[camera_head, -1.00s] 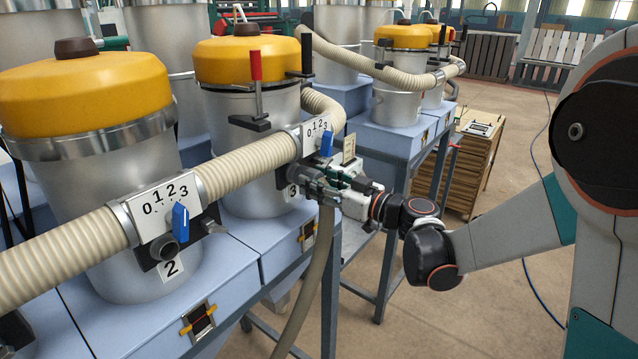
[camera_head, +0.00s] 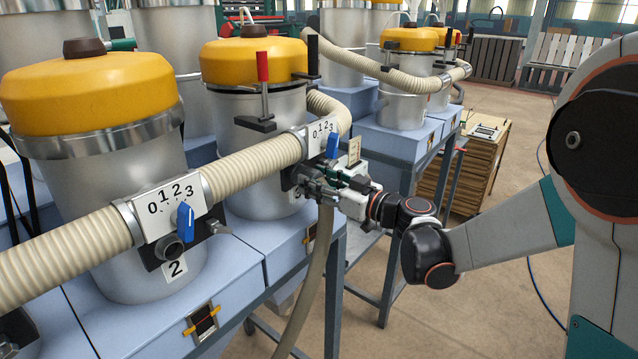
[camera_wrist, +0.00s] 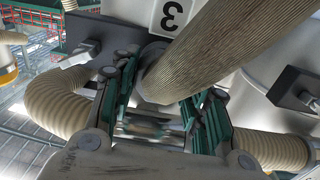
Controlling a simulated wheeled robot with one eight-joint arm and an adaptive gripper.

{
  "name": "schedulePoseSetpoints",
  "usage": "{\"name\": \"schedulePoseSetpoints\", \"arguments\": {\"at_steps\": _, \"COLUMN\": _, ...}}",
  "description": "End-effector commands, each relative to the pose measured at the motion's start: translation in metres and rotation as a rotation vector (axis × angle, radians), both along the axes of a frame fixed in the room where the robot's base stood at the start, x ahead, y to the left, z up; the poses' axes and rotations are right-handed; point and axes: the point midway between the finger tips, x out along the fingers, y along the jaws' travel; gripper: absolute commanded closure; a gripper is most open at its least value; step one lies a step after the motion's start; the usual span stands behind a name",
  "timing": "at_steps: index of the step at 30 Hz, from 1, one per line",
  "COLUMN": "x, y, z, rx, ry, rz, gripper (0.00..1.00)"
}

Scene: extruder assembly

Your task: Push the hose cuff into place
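The beige ribbed hose (camera_head: 312,285) hangs down from my gripper (camera_head: 322,184) beside the number 3 unit (camera_head: 262,120). In the wrist view the hose (camera_wrist: 225,45) crosses from the upper right to a smooth grey cuff (camera_wrist: 151,72) at its end. My gripper (camera_wrist: 165,95) has its green-and-grey fingers on either side of the cuff end and appears shut on it.
A dial plate with a blue knob (camera_head: 333,145) is just above my gripper. A thick horizontal hose (camera_head: 255,165) runs left to the number 2 unit (camera_head: 110,190). Blue bench boxes (camera_head: 290,245) stand below.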

Motion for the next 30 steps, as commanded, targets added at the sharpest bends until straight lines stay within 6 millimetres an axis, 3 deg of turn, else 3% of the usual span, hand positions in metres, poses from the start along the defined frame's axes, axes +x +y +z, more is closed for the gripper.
{"name": "schedulePoseSetpoints", "arguments": {"at_steps": 3, "x": 0.000, "y": 0.000, "z": 0.000, "rx": 0.000, "ry": 0.000, "rz": 0.000, "gripper": 0.36}}
{"name": "schedulePoseSetpoints", "arguments": {"at_steps": 16, "x": -0.005, "y": -0.008, "z": 0.000, "rx": 0.000, "ry": 0.000, "rz": -0.002, "gripper": 0.36}}
{"name": "schedulePoseSetpoints", "arguments": {"at_steps": 30, "x": -0.058, "y": -0.076, "z": 0.000, "rx": 0.000, "ry": 0.000, "rz": -0.003, "gripper": 0.36}}
